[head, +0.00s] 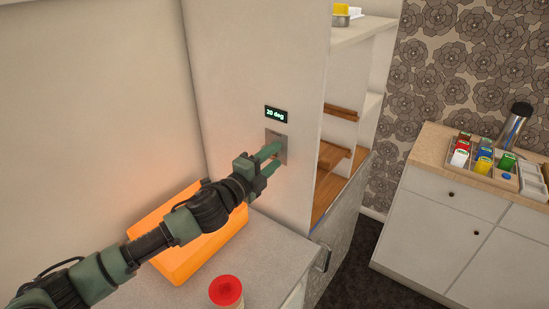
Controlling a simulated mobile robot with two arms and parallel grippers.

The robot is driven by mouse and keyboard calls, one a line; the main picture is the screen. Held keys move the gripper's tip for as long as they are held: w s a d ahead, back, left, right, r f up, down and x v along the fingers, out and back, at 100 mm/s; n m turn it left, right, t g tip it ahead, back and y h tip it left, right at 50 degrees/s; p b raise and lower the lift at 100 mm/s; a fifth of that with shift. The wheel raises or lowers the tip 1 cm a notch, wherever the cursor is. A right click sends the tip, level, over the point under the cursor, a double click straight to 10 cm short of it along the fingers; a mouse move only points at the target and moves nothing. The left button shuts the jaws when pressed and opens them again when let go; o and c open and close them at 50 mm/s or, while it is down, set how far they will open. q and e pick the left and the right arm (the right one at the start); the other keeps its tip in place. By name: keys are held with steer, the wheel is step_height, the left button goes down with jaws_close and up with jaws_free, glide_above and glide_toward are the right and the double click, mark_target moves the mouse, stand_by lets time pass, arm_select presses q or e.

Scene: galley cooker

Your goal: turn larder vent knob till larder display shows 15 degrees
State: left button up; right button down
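The larder display (276,114) is a small black panel on the white side wall of the tall larder unit, and it reads "20 deg" in green. Just below it is a grey-brown plate (284,154) on the same wall. The vent knob itself is hidden behind my fingers. My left gripper (274,158) reaches in from the lower left with its two green fingers at the plate. The fingers are apart, one above the other; whether they touch or hold the knob cannot be seen. My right gripper is out of view.
An orange box (175,262) lies on the grey counter (265,245) under my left arm. A red-lidded jar (226,291) stands near the front. Open larder shelves (335,155) are right of the wall. Farther right, a white cabinet (445,205) holds a tray of containers and a metal cylinder (515,127).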

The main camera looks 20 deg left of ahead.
arm_select(q)
steer(key=shift+s, duration=0.15)
steer(key=b+v, duration=0.2)
steer(key=v, duration=0.5)
steer(key=shift+s+a+b, duration=0.2)
steer(key=shift+b, duration=0.15)
